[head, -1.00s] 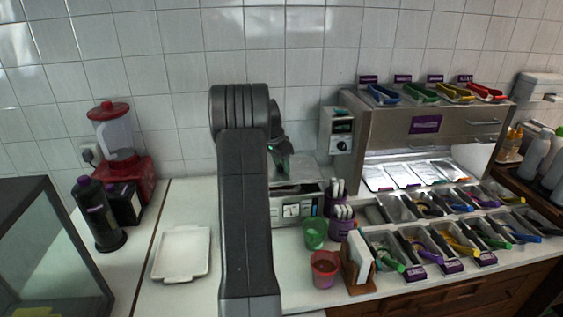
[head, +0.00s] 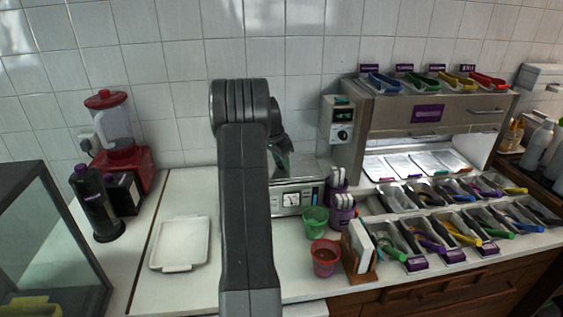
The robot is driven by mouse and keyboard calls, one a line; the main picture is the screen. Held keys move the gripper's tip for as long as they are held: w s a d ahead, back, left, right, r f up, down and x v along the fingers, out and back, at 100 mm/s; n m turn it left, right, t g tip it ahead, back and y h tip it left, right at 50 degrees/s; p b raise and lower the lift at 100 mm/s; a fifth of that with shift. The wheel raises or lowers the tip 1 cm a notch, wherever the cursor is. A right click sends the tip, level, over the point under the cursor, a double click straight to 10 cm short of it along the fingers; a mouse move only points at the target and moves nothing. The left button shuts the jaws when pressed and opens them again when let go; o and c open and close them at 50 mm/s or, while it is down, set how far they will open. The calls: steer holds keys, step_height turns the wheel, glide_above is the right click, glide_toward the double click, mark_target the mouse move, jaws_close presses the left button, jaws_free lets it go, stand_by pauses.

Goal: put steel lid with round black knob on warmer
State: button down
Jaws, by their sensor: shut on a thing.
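The steel warmer (head: 308,170) stands against the tiled wall, just right of my upright arm. Its front has a dial and small panels, and its left part is hidden behind the arm. My gripper (head: 280,152) shows only in part, as a dark shape with a greenish glint beside the arm, over the left of the warmer. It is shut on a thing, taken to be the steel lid. The lid and its round black knob cannot be made out, as the arm blocks the view. Whether the lid touches the warmer cannot be told.
A green cup (head: 315,221), a red cup (head: 325,258) and a purple utensil holder (head: 342,212) stand right of the arm. The topping station (head: 385,125) fills the right. A white tray (head: 158,245) lies at left, before a red blender (head: 122,160).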

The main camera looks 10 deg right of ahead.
steer(key=shift+f, duration=0.2)
steer(key=c, duration=0.9)
jaws_free()
steer(key=shift+r+p, duration=2.1)
steer(key=shift+r, duration=1.45)
steer(key=shift+f, duration=0.2)
